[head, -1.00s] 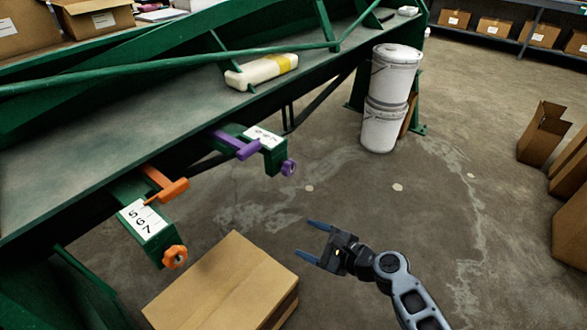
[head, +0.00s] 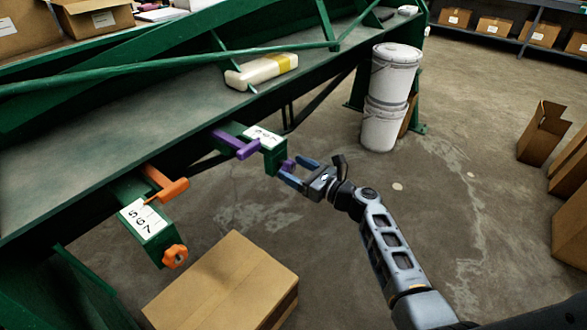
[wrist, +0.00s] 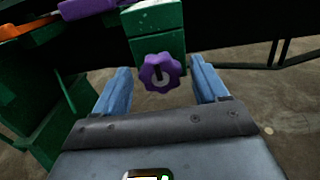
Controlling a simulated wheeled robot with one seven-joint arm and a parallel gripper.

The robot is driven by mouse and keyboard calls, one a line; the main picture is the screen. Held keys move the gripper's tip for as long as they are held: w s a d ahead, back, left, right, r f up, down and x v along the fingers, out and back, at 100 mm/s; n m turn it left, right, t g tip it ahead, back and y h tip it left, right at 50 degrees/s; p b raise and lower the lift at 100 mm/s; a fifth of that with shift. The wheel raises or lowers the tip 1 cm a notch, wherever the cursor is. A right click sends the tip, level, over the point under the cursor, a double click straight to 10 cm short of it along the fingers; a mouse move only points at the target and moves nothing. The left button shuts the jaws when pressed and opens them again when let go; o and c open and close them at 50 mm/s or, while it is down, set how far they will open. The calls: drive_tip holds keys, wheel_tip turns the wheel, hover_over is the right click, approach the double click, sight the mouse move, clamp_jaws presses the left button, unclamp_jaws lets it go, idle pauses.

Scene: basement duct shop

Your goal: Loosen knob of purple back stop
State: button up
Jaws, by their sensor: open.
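The purple back stop (head: 237,145) sits on a green arm with a white number scale, sticking out from the green machine. Its purple knob (wrist: 160,72) is at the end of that arm; in the head view the knob (head: 287,166) is partly hidden by a finger. My gripper (head: 298,171) is open at the knob. In the wrist view, the blue fingers (wrist: 158,88) stand apart on the left and right of the lobed knob, with visible gaps and no contact seen.
An orange back stop (head: 167,188) with an orange knob (head: 175,256) is on the nearer green arm. A cardboard box (head: 225,285) stands below it. Stacked white buckets (head: 383,128) are beyond.

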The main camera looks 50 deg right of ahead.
drive_tip(key=shift+w, duration=0.45)
drive_tip(key=shift+c, duration=0.2)
drive_tip(key=c, duration=1)
